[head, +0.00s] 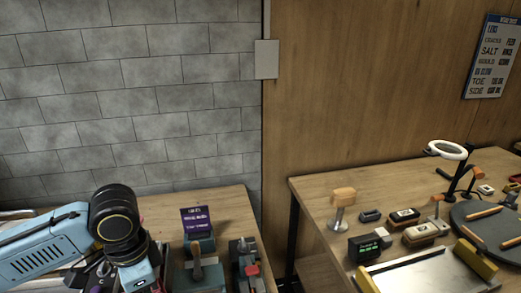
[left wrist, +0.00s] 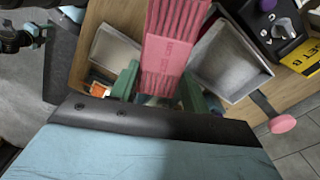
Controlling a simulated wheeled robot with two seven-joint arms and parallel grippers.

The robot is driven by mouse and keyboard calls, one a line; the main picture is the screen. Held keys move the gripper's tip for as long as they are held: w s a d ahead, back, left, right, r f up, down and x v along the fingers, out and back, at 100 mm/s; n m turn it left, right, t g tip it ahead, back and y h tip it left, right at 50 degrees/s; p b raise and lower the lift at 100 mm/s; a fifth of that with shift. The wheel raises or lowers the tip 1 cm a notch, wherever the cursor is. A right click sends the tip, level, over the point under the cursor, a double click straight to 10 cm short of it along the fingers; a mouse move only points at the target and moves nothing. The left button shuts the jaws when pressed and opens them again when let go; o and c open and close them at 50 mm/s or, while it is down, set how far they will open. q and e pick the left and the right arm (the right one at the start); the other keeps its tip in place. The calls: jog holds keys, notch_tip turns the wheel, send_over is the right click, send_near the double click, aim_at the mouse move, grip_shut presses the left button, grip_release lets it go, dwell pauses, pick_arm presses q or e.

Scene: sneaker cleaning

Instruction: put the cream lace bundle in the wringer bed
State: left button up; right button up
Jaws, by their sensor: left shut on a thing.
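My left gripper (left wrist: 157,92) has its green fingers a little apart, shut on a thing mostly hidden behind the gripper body. Pale, pinkish bits (left wrist: 154,99) show low between the fingers; I cannot tell if they are the cream lace bundle. A pink ribbed piece with lettering (left wrist: 170,45) runs from between the fingers to the top of the left wrist view. I cannot tell if it is the wringer bed. In the head view my left arm (head: 45,248) reaches over the left table and hides much there. My right gripper is not in view.
Two pale grey trays, a left one (left wrist: 113,50) and a right one (left wrist: 232,62), flank the pink piece. A purple card on a stand (head: 197,221) is at the left table's back. The right table holds a metal tray (head: 410,275), brushes and a ring lamp (head: 447,150).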

pick_arm(q)
jog(key=n, duration=0.2)
jog(key=w+r+n, duration=0.1)
jog(key=n, duration=0.1)
jog(key=w+d+n, duration=0.1)
jog(key=n, duration=0.1)
jog(key=shift+w+r, duration=0.15)
jog(key=shift+w, duration=0.05)
jog(key=n, duration=0.1)
jog(key=w+n, duration=0.1)
jog(key=n, duration=0.1)
jog(key=r+n, duration=0.1)
jog(key=n, duration=0.1)
jog(key=shift+w+d+b, duration=0.35)
jog(key=shift+d, duration=0.05)
jog(key=shift+a+r, duration=0.1)
